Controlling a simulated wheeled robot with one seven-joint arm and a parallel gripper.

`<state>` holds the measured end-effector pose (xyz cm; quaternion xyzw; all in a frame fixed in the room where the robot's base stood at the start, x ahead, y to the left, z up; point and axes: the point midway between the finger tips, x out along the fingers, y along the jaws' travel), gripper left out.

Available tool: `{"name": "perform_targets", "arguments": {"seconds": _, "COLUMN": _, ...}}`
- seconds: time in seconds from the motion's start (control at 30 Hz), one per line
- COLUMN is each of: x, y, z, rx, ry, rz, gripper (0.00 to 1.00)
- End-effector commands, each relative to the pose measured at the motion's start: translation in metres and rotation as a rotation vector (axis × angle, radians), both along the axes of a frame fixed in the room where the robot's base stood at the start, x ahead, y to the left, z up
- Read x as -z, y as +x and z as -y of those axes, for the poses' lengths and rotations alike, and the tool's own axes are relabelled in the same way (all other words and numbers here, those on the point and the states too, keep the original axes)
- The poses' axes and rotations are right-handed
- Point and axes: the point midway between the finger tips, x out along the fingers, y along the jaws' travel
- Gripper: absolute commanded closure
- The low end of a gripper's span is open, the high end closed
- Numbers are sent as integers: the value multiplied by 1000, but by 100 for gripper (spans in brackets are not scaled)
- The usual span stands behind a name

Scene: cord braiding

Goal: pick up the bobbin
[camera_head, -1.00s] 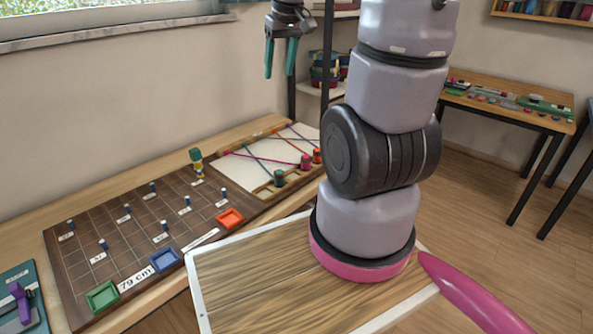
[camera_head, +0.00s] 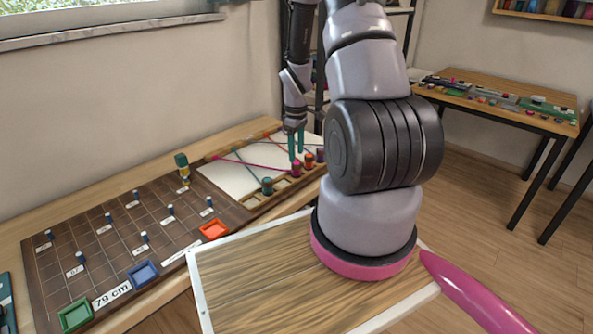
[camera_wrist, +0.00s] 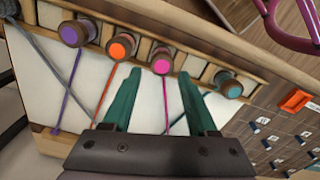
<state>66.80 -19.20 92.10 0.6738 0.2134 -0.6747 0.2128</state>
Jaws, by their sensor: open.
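Several bobbins sit in a wooden slotted rack along the near edge of the white braiding panel (camera_head: 228,180). They are teal (camera_head: 267,186), pink (camera_head: 297,171), orange (camera_head: 309,160) and purple (camera_head: 321,154). My gripper (camera_head: 297,158) is open and points down over the panel behind the pink bobbin. In the wrist view, the green fingers (camera_wrist: 161,76) are apart and empty. The pink bobbin (camera_wrist: 162,62) lies just beyond the tips, between their lines. The orange bobbin (camera_wrist: 122,46) and purple bobbin (camera_wrist: 76,33) are to its left, the teal bobbin (camera_wrist: 229,84) to its right. Coloured cords run from them.
A brown grid board (camera_head: 110,235) with small pegs lies left of the panel. Red (camera_head: 214,230), blue (camera_head: 143,272) and green (camera_head: 75,314) trays line its near edge. A yellow-and-green spool (camera_head: 183,168) stands at its back. A second table (camera_head: 500,97) stands at the right.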

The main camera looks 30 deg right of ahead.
Motion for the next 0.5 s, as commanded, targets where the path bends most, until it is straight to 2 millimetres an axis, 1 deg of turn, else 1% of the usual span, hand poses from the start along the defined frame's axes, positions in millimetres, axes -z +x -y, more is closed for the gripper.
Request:
{"name": "perform_targets", "arguments": {"seconds": 0.03, "x": 6, "y": 0, "z": 0, "rx": 0, "ry": 0, "rz": -1, "gripper": 42}}
{"name": "perform_targets", "arguments": {"seconds": 0.17, "x": 13, "y": -1, "z": 0, "rx": 2, "ry": 0, "rz": 0, "gripper": 42}}
{"name": "perform_targets", "arguments": {"seconds": 0.4, "x": 48, "y": -4, "z": 0, "rx": 3, "ry": 0, "rz": -1, "gripper": 42}}
{"name": "perform_targets", "arguments": {"seconds": 0.5, "x": 58, "y": -3, "z": 0, "rx": 2, "ry": -1, "rz": 1, "gripper": 42}}
